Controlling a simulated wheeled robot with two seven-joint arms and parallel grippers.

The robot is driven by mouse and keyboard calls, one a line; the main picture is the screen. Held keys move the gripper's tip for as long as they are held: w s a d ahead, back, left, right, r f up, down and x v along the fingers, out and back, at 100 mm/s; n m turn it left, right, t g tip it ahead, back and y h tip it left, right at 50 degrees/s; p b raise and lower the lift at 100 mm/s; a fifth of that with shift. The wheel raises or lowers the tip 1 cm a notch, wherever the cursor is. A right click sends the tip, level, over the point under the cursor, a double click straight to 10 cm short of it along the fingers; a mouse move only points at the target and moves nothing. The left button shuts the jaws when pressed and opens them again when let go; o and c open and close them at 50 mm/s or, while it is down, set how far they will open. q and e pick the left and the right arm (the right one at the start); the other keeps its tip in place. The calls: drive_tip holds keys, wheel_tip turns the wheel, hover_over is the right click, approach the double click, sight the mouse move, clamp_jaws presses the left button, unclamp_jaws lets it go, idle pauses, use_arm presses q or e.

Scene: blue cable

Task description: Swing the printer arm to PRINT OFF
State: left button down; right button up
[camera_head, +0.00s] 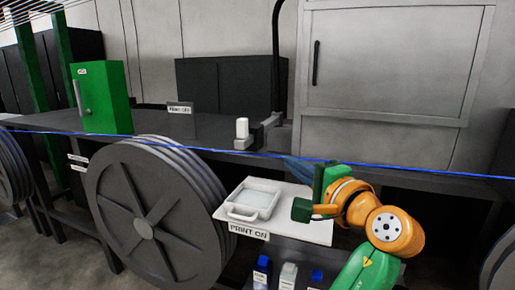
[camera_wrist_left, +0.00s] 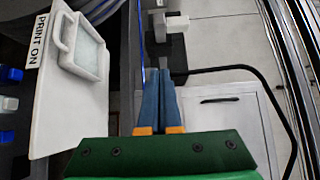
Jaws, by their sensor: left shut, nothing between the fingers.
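The printer arm shows as a grey block with an upright white head (camera_head: 242,129) at the table's back edge, below a black hose. In the left wrist view the white head (camera_wrist_left: 178,23) lies ahead of my fingertips, with a gap. The PRINT OFF sign (camera_head: 180,108) stands on the dark table to its left. The PRINT ON sign (camera_head: 248,231) is on the white shelf's front edge. My left gripper (camera_head: 294,164) is shut and empty, to the right of and nearer than the printer arm. Its blue fingers (camera_wrist_left: 160,74) lie together. My right gripper is not in view.
A blue cable (camera_head: 200,147) crosses the table's front, passing near my left gripper. The white shelf (camera_head: 300,225) holds a shallow tray (camera_head: 255,201). A large grey reel (camera_head: 145,215) stands left, a green box (camera_head: 101,97) at the back left, and a grey cabinet (camera_head: 385,60) behind.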

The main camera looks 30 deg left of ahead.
use_arm(q)
drive_tip(key=p, duration=0.4)
approach(250, 143)
drive_tip(key=w, duration=0.3)
drive_tip(key=shift+s+a+f+p, duration=0.1)
drive_tip(key=shift+a+p, duration=0.2)
drive_tip(key=shift+a, duration=0.95)
drive_tip(key=shift+s+a+p, duration=0.15)
drive_tip(key=shift+a+p, duration=0.1)
drive_tip(key=shift+a, duration=1)
drive_tip(key=shift+w, duration=0.1)
